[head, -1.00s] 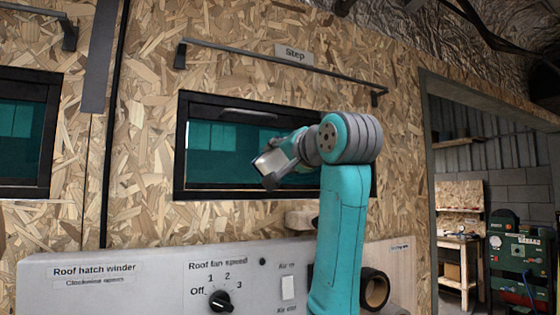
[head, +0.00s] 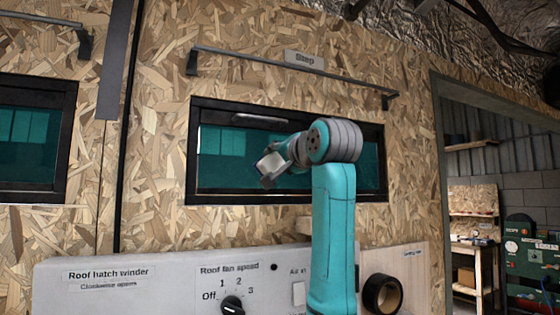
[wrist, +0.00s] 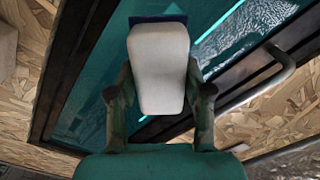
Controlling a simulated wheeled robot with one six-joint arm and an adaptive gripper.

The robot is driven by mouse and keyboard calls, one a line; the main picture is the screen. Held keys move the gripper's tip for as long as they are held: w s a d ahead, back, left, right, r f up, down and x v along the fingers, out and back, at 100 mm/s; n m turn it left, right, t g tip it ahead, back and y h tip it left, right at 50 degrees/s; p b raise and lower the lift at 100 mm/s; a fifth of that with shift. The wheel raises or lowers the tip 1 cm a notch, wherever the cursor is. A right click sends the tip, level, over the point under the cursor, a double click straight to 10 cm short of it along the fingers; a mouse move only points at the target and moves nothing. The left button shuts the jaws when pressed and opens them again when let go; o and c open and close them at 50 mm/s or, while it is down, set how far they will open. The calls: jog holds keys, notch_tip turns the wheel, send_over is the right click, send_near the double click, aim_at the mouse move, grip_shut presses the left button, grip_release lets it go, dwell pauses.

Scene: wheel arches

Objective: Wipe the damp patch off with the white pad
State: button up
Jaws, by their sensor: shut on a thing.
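My gripper (wrist: 160,92) is shut on the white pad (wrist: 160,65), with a finger on each side of it. The pad is pale, with rounded corners, and a dark blue edge shows behind its far end. In the head view the pad (head: 270,164) is in front of the left part of the framed teal window (head: 230,173). I cannot tell whether it touches the glass. A silvery, wrinkled-looking area (wrist: 245,32) shows on the glass in the wrist view; I cannot tell if it is the damp patch or a reflection.
A control panel (head: 150,291) with a fan knob (head: 232,306) stands below. A dark roll (head: 383,294) is right of my arm. A doorway opens at the right.

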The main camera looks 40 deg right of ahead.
jog(key=shift+x, duration=1)
dwell(0.7)
jog(key=shift+s+d, duration=0.35)
jog(key=shift+d, duration=0.55)
jog(key=shift+s+d, duration=0.3)
jog(key=shift+d, duration=0.6)
jog(key=shift+w+d, duration=0.1)
jog(key=shift+w, duration=0.05)
jog(key=shift+w+a, duration=0.25)
jog(key=shift+a, duration=0.4)
jog(key=shift+w+a, duration=0.2)
jog(key=shift+a, duration=0.4)
jog(key=shift+w+a, duration=0.25)
jog(key=shift+a, duration=0.4)
jog(key=shift+v, duration=3)
jog(key=shift+s, duration=0.1)
